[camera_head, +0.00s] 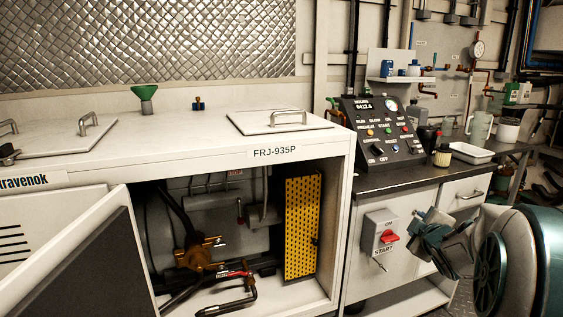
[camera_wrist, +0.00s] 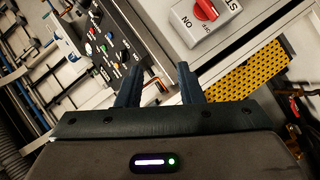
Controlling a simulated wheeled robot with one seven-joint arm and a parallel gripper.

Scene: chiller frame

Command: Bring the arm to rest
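My gripper (camera_head: 432,236) is at the lower right in the head view, in front of the right-hand cabinet. It is just right of the grey switch box (camera_head: 378,222) with its red knob (camera_head: 390,237). In the wrist view my gripper (camera_wrist: 159,76) shows two dark fingers set apart, with nothing between them. There the red knob (camera_wrist: 206,9) is beyond the fingertips, at the top. The fingers appear clear of the switch box; the exact gap cannot be told.
An open door (camera_head: 85,265) stands before the left cabinet's bay, which holds a yellow perforated panel (camera_head: 301,228). A control panel (camera_head: 382,130) with knobs, a jug (camera_head: 479,128) and a white tray (camera_head: 471,153) stand on the dark counter.

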